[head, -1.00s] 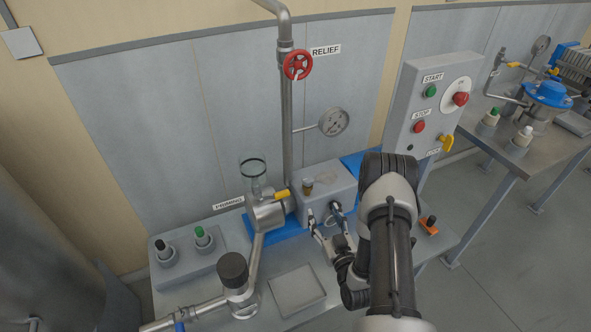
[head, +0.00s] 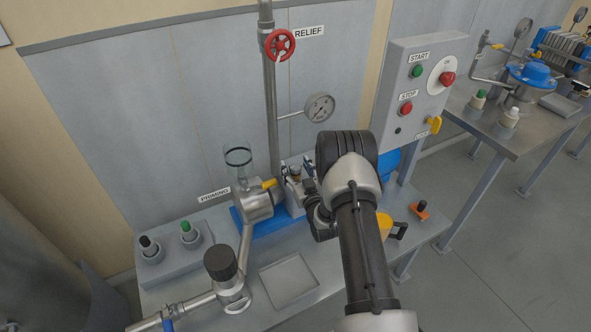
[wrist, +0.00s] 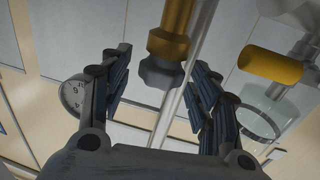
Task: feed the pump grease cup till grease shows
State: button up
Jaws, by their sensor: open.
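The grease cup is a small brass fitting (head: 296,171) on top of the grey pump block, partly hidden by my gripper in the head view. In the wrist view, a brass stem with a grey faceted end (wrist: 163,73) shows between my fingers. My gripper (head: 297,183) is at the pump block, around the cup. In the wrist view its two fingers (wrist: 160,88) stand apart on either side of the brass fitting, with gaps visible. Most of the pump block is hidden by my gripper and arm.
The priming glass (head: 238,156) and a yellow lever (head: 269,184) stand close left of my gripper. The vertical pipe (head: 271,110) and gauge (head: 319,107) rise behind. A shallow tray (head: 288,281) lies in front. A yellow object (head: 384,226) shows right of my arm.

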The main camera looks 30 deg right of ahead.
jog(key=shift+w, duration=0.45)
jog(key=c, duration=1.1)
